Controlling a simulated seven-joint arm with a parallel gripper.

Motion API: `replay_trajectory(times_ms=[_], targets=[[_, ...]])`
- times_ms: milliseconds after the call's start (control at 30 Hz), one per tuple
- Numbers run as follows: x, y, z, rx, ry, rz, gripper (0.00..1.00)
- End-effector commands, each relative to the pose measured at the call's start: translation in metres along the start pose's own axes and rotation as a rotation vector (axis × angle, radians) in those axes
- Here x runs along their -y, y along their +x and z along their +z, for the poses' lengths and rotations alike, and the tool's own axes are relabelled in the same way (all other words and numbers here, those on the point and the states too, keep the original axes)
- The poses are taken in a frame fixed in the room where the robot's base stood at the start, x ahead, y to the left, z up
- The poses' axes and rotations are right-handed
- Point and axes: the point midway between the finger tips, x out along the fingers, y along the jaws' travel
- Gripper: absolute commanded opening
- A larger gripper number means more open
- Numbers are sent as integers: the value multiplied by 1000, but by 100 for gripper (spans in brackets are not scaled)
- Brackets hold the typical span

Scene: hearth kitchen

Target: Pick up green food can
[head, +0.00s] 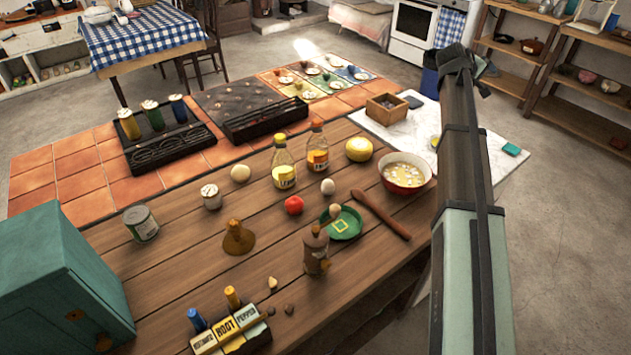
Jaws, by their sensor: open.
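A food can (141,223) with a silvery lid and a pale, green-edged label stands upright on the wooden table at the left, just beyond the teal box. My arm reaches up the right side of the view. My gripper (485,72) appears as small dark parts at the arm's far end, open, with nothing visible in it. It is far to the right of the can and apart from it. Its finger details are too small to make out.
A teal box (70,275) stands close in front of the can. A small lidded jar (211,196) is to its right. Bottles (284,165), a bowl (405,174), a green dish (342,223) and a brown grinder (316,250) occupy the table. Bare wood surrounds the can's right side.

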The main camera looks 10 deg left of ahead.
Motion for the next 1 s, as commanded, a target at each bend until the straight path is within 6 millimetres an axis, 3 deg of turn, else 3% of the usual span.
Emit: replay_trajectory(times_ms=[33, 200, 500, 700, 1000], targets=[[17, -17, -26, -26, -15, -28, 100], [76, -69, -90, -94, -67, -129, 100], [188, -180, -183, -206, -186, -311, 100], [264, -266, -226, -274, -285, -429, 100], [376, -406, -261, -367, -461, -598, 100]])
